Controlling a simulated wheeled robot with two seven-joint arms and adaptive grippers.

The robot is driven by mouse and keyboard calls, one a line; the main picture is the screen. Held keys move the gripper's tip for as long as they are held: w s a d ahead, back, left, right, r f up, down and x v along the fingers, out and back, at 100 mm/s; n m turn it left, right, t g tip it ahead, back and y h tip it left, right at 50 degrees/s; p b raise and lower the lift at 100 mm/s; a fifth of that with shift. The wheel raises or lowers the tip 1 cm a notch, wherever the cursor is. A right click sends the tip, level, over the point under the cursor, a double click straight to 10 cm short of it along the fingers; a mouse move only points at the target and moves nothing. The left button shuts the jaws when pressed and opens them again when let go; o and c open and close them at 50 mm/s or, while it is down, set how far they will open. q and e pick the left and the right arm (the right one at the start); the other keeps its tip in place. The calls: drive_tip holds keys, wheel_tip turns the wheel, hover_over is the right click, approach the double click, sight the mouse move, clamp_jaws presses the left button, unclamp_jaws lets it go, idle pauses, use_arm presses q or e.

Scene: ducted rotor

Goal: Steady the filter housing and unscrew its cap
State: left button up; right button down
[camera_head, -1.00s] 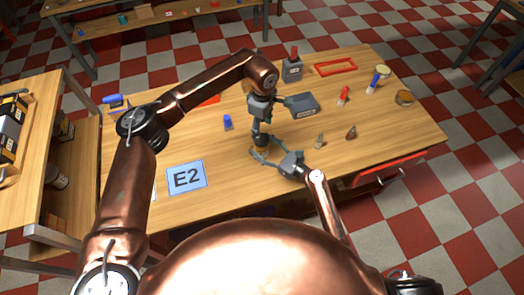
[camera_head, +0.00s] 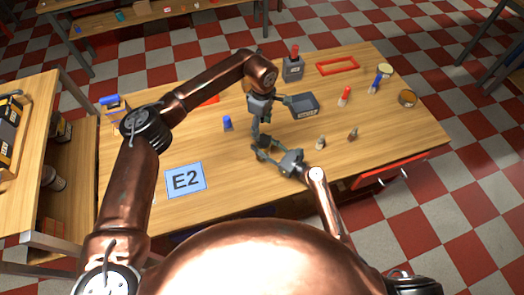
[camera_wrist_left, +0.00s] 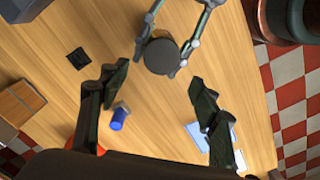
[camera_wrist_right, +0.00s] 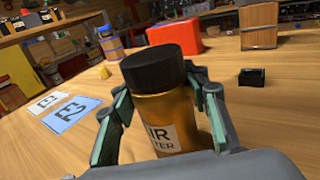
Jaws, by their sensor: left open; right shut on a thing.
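The filter housing (camera_wrist_right: 165,112) is an amber cylinder with a white label, standing upright on the wooden table. Its black cap (camera_wrist_right: 155,68) sits on top; in the left wrist view the cap (camera_wrist_left: 161,57) is a dark disc seen from above. My right gripper (camera_wrist_right: 157,92) is shut around the housing's body, below the cap, a finger on each side. My left gripper (camera_wrist_left: 158,76) is open and points down above the cap, which appears just beyond its fingertips. In the head view the left gripper (camera_head: 258,140) and right gripper (camera_head: 266,150) overlap and mostly hide the housing.
A blue object (camera_head: 228,123), a grey bin (camera_head: 303,105) and a red frame (camera_head: 337,66) stand beyond. Small pieces (camera_head: 320,144) lie to the right.

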use_arm(q)
drive_tip(key=s+d+r+h, duration=0.3)
drive_tip(key=d+r+h, duration=0.9)
drive_tip(key=d+r, duration=0.9)
drive_tip(key=w+d+r+n+t+h, duration=0.2)
drive_tip(key=w+d+r+n+h, duration=0.25)
drive_tip(key=r, duration=0.35)
drive_tip(key=w+a+r+n+t, duration=0.3)
drive_tip(key=w+r+n+t, duration=0.3)
drive_tip(key=w, duration=0.4)
drive_tip(key=w+a+f+n+t+y, duration=0.4)
drive_tip(key=w+a+f+n+y, duration=0.15)
drive_tip(key=w+n, duration=0.25)
drive_tip(key=n+g+y, duration=0.4)
drive_tip(key=g+y, duration=0.7)
drive_tip(key=g, duration=0.1)
hover_over(263, 139)
wheel_tip(263, 139, down, 29)
drive_tip(key=shift+d+f, duration=0.1)
drive_tip(key=shift+d, duration=0.05)
drive_tip(key=shift+s+f, duration=0.1)
drive_tip(key=shift+f, duration=0.15)
wheel_tip(263, 139, down, 7)
drive_tip(key=shift+f, duration=0.2)
